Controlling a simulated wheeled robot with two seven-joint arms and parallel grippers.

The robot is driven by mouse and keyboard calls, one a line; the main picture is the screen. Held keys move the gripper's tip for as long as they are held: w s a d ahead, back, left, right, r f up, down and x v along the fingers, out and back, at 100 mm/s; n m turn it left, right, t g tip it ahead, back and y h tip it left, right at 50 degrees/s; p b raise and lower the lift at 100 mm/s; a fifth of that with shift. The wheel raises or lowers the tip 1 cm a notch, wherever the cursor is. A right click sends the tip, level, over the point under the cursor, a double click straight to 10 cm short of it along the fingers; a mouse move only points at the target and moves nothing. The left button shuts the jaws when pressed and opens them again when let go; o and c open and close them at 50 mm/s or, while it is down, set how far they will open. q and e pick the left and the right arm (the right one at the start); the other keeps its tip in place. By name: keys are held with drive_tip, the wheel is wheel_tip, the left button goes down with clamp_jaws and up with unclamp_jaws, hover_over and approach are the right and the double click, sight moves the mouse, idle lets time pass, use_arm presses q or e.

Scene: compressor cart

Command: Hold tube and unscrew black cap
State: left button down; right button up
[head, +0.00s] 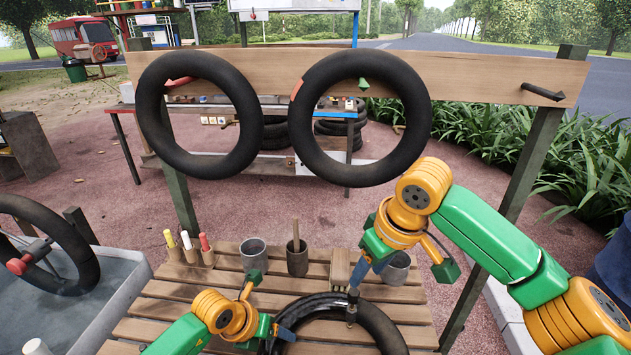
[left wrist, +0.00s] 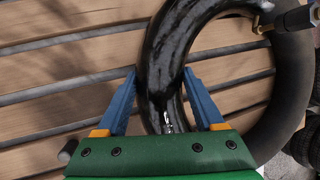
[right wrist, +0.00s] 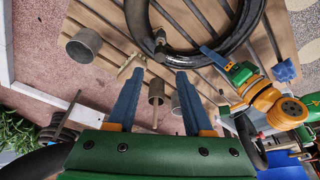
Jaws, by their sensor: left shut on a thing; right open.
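A glossy black inner tube (head: 385,325) lies on the slatted wooden table at the bottom of the head view. My left gripper (head: 284,325) is shut on the tube's left side; in the left wrist view the tube (left wrist: 165,75) passes between its blue fingers (left wrist: 160,70). The valve with its black cap (head: 352,296) stands up from the tube. The cap also shows in the right wrist view (right wrist: 160,37), beyond the fingertips. My right gripper (head: 366,274) is open and empty just above and beside the valve; its blue fingers (right wrist: 160,73) are apart, not touching the cap.
Grey cups (head: 253,254) (head: 397,268), a brown cup with a stick (head: 297,262) and a small wooden block (head: 340,268) stand along the table's back edge. Coloured markers (head: 187,242) stand at back left. Two large tubes (head: 147,105) (head: 420,110) hang from a beam above. A water basin (head: 122,280) is left.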

sight(355, 292)
drive_tip(key=x, duration=0.9)
clamp_jaws()
drive_tip(key=c, duration=0.7)
unclamp_jaws()
drive_tip(key=shift+c, duration=0.2)
clamp_jaws()
drive_tip(key=n+g+y, duration=0.1)
drive_tip(key=n, duration=0.5)
drive_tip(key=shift+w, duration=0.15)
drive_tip(key=shift+n, duration=0.3)
drive_tip(key=n+g, duration=0.1)
drive_tip(key=n, duration=0.2)
drive_tip(key=n+g, duration=0.1)
drive_tip(key=n, duration=0.2)
drive_tip(key=shift+w+d+y, duration=0.1)
drive_tip(key=shift+y, duration=0.2)
